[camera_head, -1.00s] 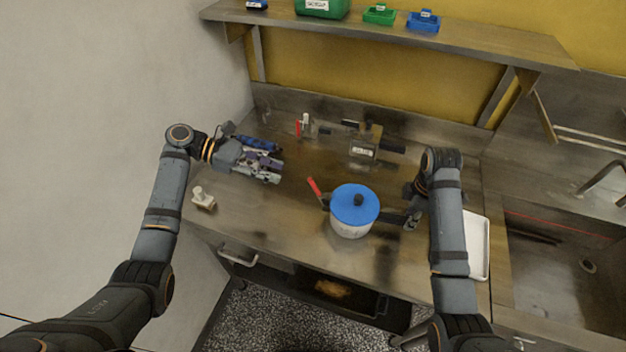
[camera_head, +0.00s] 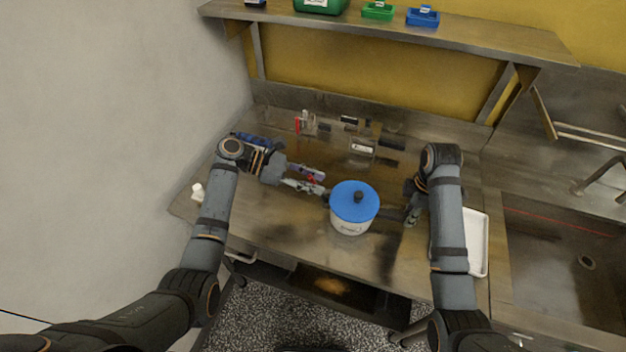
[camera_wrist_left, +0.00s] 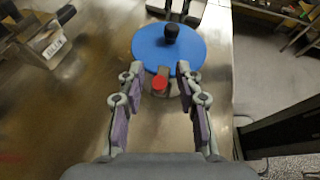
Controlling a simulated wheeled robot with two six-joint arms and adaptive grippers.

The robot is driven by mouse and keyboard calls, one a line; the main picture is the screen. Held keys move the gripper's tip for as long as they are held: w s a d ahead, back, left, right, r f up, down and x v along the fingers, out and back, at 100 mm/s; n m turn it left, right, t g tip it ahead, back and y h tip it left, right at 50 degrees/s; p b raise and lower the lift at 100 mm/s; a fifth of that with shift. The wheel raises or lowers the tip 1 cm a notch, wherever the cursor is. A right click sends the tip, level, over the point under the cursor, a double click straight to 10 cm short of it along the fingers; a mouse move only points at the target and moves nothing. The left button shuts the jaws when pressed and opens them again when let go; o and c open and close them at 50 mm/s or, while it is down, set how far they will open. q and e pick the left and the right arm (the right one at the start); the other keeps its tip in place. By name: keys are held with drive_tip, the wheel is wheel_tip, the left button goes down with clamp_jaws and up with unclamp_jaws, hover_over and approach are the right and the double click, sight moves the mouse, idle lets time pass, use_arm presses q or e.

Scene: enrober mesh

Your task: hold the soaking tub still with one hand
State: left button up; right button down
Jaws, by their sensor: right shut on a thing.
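The soaking tub (camera_head: 350,226) is a white round pot with a blue lid (camera_head: 343,203) and a black knob; it stands upright on the steel counter. The lid also shows in the left wrist view (camera_wrist_left: 150,50). My right gripper (camera_head: 407,215) is at the tub's right side, shut on its dark side handle (camera_head: 390,212); the contact is small and partly hidden. My left gripper (camera_head: 322,184) is open at the tub's left side. In the left wrist view a red-tipped part (camera_wrist_left: 160,84) at the tub's near edge lies between its open fingers (camera_wrist_left: 158,72).
A labelled metal device (camera_head: 363,148) and a red-handled fitting (camera_head: 305,124) stand at the counter's back. A blue item (camera_head: 250,139) lies behind my left wrist. A white tray (camera_head: 476,245) lies at right, beside the sink (camera_head: 560,260). The front counter is clear.

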use_arm(q)
clamp_jaws()
drive_tip(key=shift+a, duration=0.1)
idle(0.3)
drive_tip(key=shift+w+a+f+n+h, duration=0.15)
drive_tip(key=shift+a+f+h, duration=0.35)
drive_tip(key=shift+h, duration=0.4)
drive_tip(key=shift+w+a+f+n+h, duration=0.1)
drive_tip(key=shift+a+f+h, duration=0.4)
drive_tip(key=shift+h, duration=0.4)
drive_tip(key=shift+w+a+f+n+h, duration=0.15)
drive_tip(key=shift+a+f+h, duration=0.2)
drive_tip(key=shift+a+h, duration=0.45)
drive_tip(key=shift+s+d, duration=0.1)
drive_tip(key=shift+d, duration=0.05)
